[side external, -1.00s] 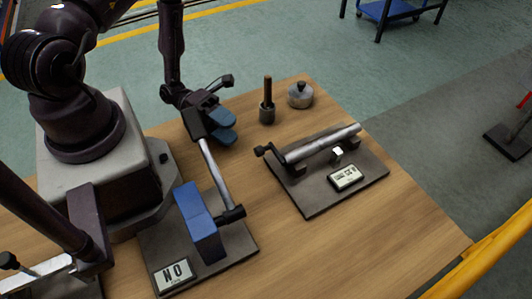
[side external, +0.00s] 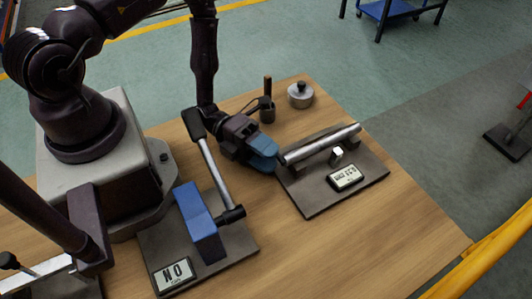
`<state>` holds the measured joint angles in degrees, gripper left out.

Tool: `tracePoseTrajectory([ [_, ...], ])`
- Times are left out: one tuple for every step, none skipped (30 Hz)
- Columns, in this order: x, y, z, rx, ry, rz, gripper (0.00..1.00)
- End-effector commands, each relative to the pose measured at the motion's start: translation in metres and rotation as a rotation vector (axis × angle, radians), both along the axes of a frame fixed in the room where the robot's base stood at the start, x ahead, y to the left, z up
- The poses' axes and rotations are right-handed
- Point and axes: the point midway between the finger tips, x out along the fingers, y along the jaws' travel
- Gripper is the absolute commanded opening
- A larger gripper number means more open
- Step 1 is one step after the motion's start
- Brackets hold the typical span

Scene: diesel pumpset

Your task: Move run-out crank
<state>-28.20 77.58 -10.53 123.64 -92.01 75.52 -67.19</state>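The run-out rig is a grey shaft (side external: 320,144) lying on two dark supports over a dark base plate (side external: 312,200) at the right of the table. A small display box (side external: 346,177) stands on this plate, with characters too small to read surely. The crank at the shaft's left end is hidden behind my gripper. My gripper (side external: 265,157) has blue finger pads and is right at that end of the shaft. The pads look close together, but I cannot tell whether they are open or shut on the crank.
A lever with a black grip (side external: 193,123) and a blue block (side external: 200,222) stands left of my gripper, beside a "NO" sign (side external: 173,275). Behind are a dark upright pin in a holder (side external: 266,109) and a round metal pot (side external: 300,95). The table's front right is clear.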

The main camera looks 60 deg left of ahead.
Motion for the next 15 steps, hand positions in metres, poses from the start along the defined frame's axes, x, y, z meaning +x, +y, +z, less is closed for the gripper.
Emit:
tracePoseTrajectory([
  [0.0000,0.0002,0.0000,0.000,0.000,0.000,0.32],
  [0.0000,0.0002,0.0000,0.000,0.000,0.000,0.25],
  [0.0000,0.0002,0.0000,0.000,0.000,0.000,0.16],
  [0.0000,0.0002,0.0000,0.000,0.000,0.000,0.09],
  [0.0000,0.0002,0.0001,0.000,0.000,0.000,0.02],
  [0.0000,0.0003,0.0001,0.000,0.000,0.000,0.00],
  [0.0000,0.0003,0.0001,-0.001,0.000,0.000,0.00],
  [0.0000,0.0003,0.0002,-0.001,-0.001,0.000,0.00],
  [0.0000,0.0003,0.0003,0.000,-0.001,0.000,0.00],
  [0.0000,0.0003,0.0003,0.003,-0.001,0.000,0.00],
  [0.0000,0.0003,0.0005,0.005,-0.001,0.000,0.00],
  [0.0000,0.0003,0.0007,0.009,-0.001,-0.001,0.00],
  [-0.0001,0.0003,0.0010,0.015,-0.001,-0.001,0.00],
  [0.0000,0.0003,0.0013,0.020,-0.002,-0.001,0.00],
  [0.0002,0.0004,0.0018,0.032,-0.004,-0.001,0.00],
])
